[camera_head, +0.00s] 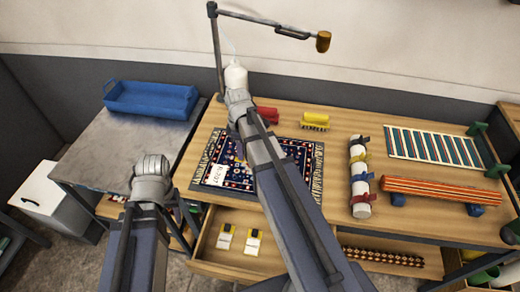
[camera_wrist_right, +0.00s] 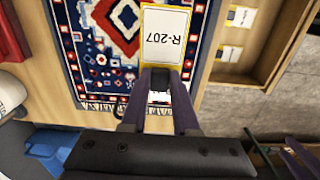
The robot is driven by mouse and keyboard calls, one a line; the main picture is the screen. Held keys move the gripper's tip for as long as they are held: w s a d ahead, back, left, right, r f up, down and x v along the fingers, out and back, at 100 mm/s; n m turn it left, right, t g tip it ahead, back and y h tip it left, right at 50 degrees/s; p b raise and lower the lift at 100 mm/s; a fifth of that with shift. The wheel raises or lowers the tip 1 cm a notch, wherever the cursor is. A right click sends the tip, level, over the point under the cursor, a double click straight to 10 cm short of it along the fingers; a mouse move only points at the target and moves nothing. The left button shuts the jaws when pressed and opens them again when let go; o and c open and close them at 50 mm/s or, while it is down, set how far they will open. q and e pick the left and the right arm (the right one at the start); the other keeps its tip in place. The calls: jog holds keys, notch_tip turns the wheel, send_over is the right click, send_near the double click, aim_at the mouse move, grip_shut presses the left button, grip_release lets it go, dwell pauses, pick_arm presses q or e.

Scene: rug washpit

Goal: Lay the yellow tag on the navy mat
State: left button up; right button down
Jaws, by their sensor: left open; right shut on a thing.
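The yellow tag (camera_wrist_right: 165,38) is a white card reading R-207 with a yellow border; it also shows in the head view (camera_head: 216,174). My right gripper (camera_wrist_right: 161,73) is shut on its near edge. The navy mat (camera_head: 225,150) is a navy, red and white patterned rug with pale fringes, flat on the wooden table. It also fills much of the wrist view (camera_wrist_right: 85,42). The tag is over the mat; I cannot tell whether it touches. My right forearm covers the mat's middle and hides the right fingers in the head view. My left gripper (camera_head: 153,172) is open, left of the mat.
An open drawer (camera_head: 207,247) below the mat holds tags (camera_head: 253,242). A blue tray (camera_head: 150,98) stands on the grey side table.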

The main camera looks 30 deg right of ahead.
aim_at(243, 172)
jog(key=shift+w, duration=0.25)
jog(key=shift+s+f+b, duration=0.15)
jog(key=shift+f+b, duration=0.25)
jog(key=shift+b, duration=0.1)
notch_tip(243, 172, down, 9)
jog(key=b, duration=0.9)
jog(key=shift+f, duration=0.1)
jog(key=shift+f, duration=0.15)
jog(key=c, duration=0.7)
grip_release()
